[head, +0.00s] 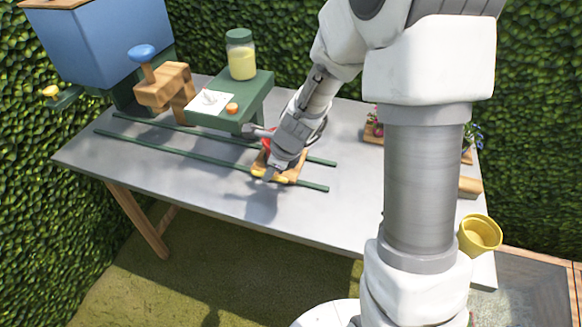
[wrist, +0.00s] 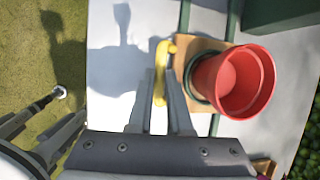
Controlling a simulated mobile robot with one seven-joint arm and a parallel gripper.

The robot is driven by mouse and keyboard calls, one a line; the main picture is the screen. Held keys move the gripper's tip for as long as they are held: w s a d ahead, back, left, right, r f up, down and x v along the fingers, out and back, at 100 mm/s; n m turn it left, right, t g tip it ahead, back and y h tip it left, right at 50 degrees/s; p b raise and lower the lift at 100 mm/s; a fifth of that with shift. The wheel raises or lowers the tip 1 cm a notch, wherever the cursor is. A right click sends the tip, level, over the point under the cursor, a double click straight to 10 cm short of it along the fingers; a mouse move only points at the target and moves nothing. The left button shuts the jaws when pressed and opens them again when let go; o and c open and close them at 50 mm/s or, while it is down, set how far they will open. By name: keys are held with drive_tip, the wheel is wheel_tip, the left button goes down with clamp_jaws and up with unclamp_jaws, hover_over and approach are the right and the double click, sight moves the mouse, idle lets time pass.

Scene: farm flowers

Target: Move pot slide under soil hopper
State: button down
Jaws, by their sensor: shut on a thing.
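The pot slide (head: 291,175) is a small wooden carriage on two dark green rails on the grey table. It stands near the right end of the rails. It also shows in the wrist view (wrist: 188,44), carrying an empty-looking red pot (wrist: 234,82) in a dark ring. My gripper (wrist: 160,88) is shut on the slide's yellow handle (wrist: 160,62), on the near side. In the head view my gripper (head: 270,172) partly hides the slide and the pot. A big blue box (head: 85,42), apparently the soil hopper, stands at the far left end of the rails.
A wooden block with a blue knob (head: 141,53) and a green stand (head: 250,100) with a jar (head: 241,60) stand along the rails. A yellow pot (head: 480,234) and flowers are at the right. The rails left of the slide look clear.

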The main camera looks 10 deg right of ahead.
drive_tip(key=w+a+p, duration=0.2)
drive_tip(key=a, duration=0.1)
drive_tip(key=w+a+p, duration=0.1)
drive_tip(key=a, duration=0.1)
drive_tip(key=shift+a+r, duration=0.15)
drive_tip(key=shift+r, duration=0.05)
drive_tip(key=shift+w+a+f, duration=0.15)
drive_tip(key=shift+w+a, duration=0.1)
drive_tip(key=shift+a, duration=0.05)
drive_tip(key=c, duration=0.8)
unclamp_jaws()
drive_tip(key=shift+c, duration=0.2)
drive_tip(key=shift+s, duration=0.1)
drive_tip(key=p+v, duration=0.5)
drive_tip(key=v, duration=1.2)
drive_tip(key=shift+p, duration=0.35)
